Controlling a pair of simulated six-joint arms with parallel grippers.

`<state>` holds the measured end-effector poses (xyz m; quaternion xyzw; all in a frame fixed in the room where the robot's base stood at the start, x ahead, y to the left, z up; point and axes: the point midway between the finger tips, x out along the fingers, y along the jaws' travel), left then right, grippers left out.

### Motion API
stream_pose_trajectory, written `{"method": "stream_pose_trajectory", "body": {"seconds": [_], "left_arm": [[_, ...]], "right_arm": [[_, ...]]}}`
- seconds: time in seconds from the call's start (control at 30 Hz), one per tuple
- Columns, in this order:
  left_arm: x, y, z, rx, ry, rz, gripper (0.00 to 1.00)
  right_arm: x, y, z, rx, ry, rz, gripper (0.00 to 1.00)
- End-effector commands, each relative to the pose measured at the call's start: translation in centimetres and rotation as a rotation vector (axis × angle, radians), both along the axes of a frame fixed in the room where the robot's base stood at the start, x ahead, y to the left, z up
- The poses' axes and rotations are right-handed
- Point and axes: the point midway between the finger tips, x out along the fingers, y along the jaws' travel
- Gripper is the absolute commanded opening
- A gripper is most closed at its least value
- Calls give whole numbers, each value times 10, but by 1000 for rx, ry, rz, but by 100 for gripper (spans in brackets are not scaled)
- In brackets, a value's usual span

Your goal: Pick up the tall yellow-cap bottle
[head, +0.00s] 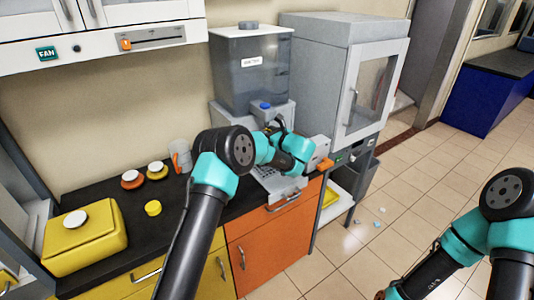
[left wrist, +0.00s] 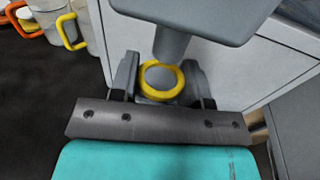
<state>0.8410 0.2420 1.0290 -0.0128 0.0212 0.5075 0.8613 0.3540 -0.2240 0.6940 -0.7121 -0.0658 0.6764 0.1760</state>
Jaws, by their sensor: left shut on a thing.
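In the left wrist view, my left gripper (left wrist: 160,80) has its two dark fingers closed around a round thing with a yellow ring (left wrist: 144,84) and a grey middle. I take it for the top of the yellow-cap bottle; its body is hidden below the gripper. A grey column under a wide grey plate (left wrist: 195,15) stands just beyond the ring. In the head view, my left arm reaches to the front of the grey dispenser (head: 250,75), and its fingertips and the held thing cannot be made out. My right arm shows at lower right, with its gripper out of view.
A grey cabinet (head: 340,90) stands right of the dispenser. The floor (head: 430,170) at right is mostly clear.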

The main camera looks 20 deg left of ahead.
Motion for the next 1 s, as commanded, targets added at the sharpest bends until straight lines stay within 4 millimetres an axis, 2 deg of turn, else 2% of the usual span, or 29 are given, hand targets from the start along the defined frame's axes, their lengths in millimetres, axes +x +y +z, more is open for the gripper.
{"method": "stream_pose_trajectory", "body": {"seconds": [0.03, 0.2, 0.23, 0.8, 1.0], "left_arm": [[0, 0, -1, 0, 1, 0, 17], [0, 0, -1, 0, 1, 0, 1], [0, 0, -1, 0, 1, 0, 0], [0, 0, 1, 0, 0, 0, 0], [0, 2, 7, 0, -1, 2, 0]], "right_arm": [[0, 0, 0, 0, 0, 0, 47], [0, 0, 0, 0, 0, 0, 47], [0, 0, 0, 0, 0, 0, 47], [0, 0, 0, 0, 0, 0, 47], [0, 0, 0, 0, 0, 0, 47]]}}
